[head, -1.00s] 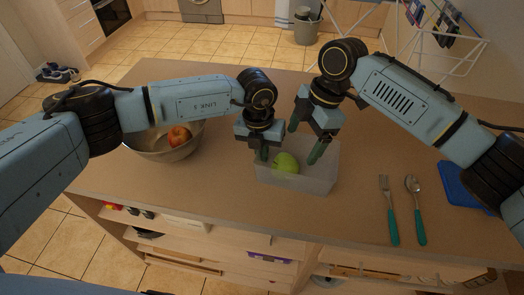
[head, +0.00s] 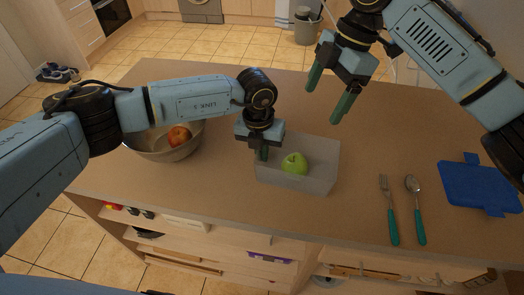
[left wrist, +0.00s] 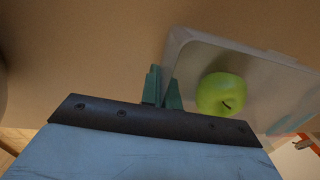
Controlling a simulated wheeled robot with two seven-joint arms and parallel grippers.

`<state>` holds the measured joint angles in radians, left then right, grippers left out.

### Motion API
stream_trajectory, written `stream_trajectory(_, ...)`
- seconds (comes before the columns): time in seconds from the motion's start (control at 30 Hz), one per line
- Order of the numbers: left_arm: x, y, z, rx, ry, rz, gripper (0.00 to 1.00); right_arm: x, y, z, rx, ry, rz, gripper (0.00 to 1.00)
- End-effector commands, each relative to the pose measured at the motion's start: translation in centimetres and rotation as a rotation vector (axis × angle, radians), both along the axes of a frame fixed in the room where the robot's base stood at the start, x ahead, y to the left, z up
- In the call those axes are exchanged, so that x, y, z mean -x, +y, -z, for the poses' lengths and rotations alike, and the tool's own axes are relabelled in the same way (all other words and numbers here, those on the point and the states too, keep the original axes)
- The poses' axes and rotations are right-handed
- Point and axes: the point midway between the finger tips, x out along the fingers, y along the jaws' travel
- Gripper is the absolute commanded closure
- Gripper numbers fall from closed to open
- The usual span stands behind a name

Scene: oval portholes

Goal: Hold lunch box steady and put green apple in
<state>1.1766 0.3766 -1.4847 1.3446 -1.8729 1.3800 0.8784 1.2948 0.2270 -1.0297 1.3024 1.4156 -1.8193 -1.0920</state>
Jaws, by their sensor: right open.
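The translucent grey lunch box (head: 317,182) stands on the counter, open at the top. The green apple (head: 294,163) lies inside it, on its floor; it also shows in the left wrist view (left wrist: 221,95). My left gripper (head: 263,153) is at the box's left wall, its two green fingers close together around the wall's edge in the left wrist view (left wrist: 162,90). My right gripper (head: 328,97) is open and empty, above and behind the box, clear of it.
A bowl (head: 162,152) with a red-orange fruit (head: 179,136) stands at the left, under my left arm. A fork (head: 389,212) and spoon (head: 416,210) lie right of the box, with a blue board (head: 480,185) beyond. The counter behind the box is clear.

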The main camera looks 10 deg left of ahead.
Motion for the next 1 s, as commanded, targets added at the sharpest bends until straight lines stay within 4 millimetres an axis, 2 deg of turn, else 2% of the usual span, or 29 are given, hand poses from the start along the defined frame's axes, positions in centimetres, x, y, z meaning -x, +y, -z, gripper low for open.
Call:
stream_trajectory(0.33,0.0,0.0,-0.1,0.001,-0.001,0.000,1.00,0.0,-0.1,-0.5,0.000,0.001,0.000,0.17)
stream_trajectory(0.5,0.0,0.0,0.0,0.001,-0.001,0.000,0.78,0.0,-0.1,-0.4,0.000,0.001,0.000,0.17)
stream_trajectory(0.57,0.0,0.0,0.0,0.001,-0.001,0.000,0.72,0.0,-0.1,-0.4,-0.001,0.001,-0.001,0.17)
stream_trajectory(0.87,0.0,0.0,-0.3,0.001,-0.001,0.000,0.72,0.0,-0.1,-0.4,-0.001,0.001,-0.001,0.17)
stream_trajectory(1.0,-0.1,0.1,-1.9,0.001,-0.003,0.000,0.72,0.0,-0.1,-0.4,-0.001,0.001,-0.001,0.17)
